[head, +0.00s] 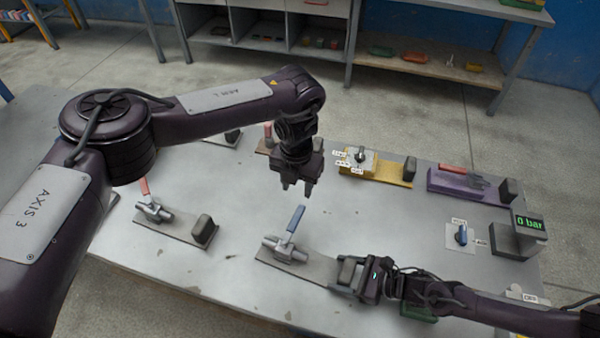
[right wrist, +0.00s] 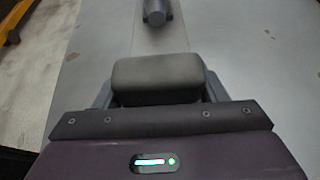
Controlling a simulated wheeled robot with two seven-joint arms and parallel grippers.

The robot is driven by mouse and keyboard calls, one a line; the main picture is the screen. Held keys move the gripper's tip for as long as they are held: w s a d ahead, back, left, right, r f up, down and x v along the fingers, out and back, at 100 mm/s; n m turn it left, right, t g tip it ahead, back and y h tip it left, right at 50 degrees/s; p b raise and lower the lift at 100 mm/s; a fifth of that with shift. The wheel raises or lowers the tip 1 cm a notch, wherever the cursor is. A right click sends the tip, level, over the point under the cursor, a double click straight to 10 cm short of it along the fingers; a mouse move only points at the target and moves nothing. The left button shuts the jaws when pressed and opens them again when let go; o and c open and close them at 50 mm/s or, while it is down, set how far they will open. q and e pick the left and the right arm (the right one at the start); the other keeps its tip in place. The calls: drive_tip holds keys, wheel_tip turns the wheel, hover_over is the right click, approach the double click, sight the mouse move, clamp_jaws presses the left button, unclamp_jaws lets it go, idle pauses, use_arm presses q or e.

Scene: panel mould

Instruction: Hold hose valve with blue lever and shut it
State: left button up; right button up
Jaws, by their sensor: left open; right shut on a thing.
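The hose valve with the blue lever (head: 295,219) has a grey metal body (head: 284,248) on a flat grey base plate (head: 312,266) near the table's front. The lever stands up, leaning slightly right. My right gripper (head: 346,276) is shut on the dark grey block (right wrist: 155,78) at the right end of that plate. In the right wrist view the block sits between the fingers, and the end of the valve body (right wrist: 156,12) shows beyond it. My left gripper (head: 297,188) is open and empty, pointing down above the table, a little above and behind the lever.
A red-lever valve (head: 152,208) on a similar plate stands to the left. A yellow plate with a knob (head: 360,156), a purple plate (head: 462,183), a small blue knob (head: 461,236) and a gauge reading 0 bar (head: 528,224) stand right. The middle tabletop is clear.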

drive_tip(key=o, duration=1.4)
drive_tip(key=shift+c, duration=0.2)
